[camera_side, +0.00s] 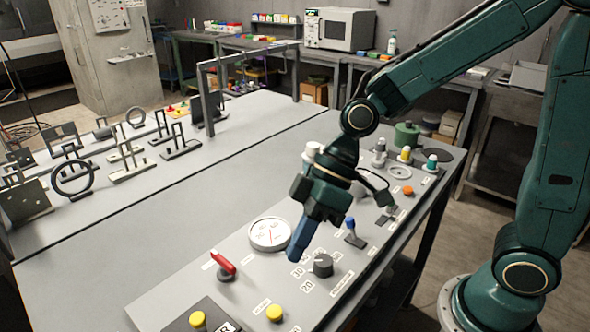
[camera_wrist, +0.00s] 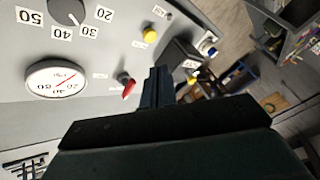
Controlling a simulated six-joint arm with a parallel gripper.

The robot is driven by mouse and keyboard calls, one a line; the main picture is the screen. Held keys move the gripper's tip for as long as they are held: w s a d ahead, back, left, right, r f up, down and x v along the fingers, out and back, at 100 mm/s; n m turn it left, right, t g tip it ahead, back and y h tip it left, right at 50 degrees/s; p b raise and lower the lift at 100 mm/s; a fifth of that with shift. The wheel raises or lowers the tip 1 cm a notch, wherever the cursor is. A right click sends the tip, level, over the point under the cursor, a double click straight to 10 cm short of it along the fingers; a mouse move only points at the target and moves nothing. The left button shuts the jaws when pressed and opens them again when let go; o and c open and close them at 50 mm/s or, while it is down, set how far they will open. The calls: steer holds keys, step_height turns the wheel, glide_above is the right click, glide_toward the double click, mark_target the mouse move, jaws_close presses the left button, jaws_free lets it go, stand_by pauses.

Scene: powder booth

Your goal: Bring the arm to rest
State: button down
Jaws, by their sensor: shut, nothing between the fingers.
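My gripper (camera_side: 299,240) is shut and empty. In the side view its blue fingers point down over the control panel (camera_side: 180,290), between the round white gauge (camera_side: 270,234) and the dark rotary knob (camera_side: 322,265). It looks a little above the panel; the exact gap cannot be told. In the wrist view my gripper (camera_wrist: 158,75) shows as closed dark fingers, with the gauge (camera_wrist: 55,80) to the left and the knob (camera_wrist: 68,10) at the upper left.
A red-handled switch (camera_side: 224,263), yellow buttons (camera_side: 274,313) and a blue-tipped lever (camera_side: 353,231) stand up from the panel near my gripper. Metal frames and rings (camera_side: 73,178) stand on the table at the left. The table's middle (camera_side: 165,215) is clear.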

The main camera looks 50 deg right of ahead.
steer(key=s+d+r+m+t+h, duration=0.2)
steer(key=s+d+r+m+h, duration=0.1)
steer(key=d, duration=0.6)
steer(key=s+d+r+m+t+h, duration=0.2)
steer(key=s+d+r+m+h, duration=0.2)
steer(key=d, duration=0.5)
steer(key=s+r+m, duration=0.1)
steer(key=s+m, duration=0.1)
steer(key=s, duration=0.1)
steer(key=shift+s+d+r+t, duration=0.15)
steer(key=shift+s+r+t, duration=0.15)
steer(key=shift+r+t, duration=0.1)
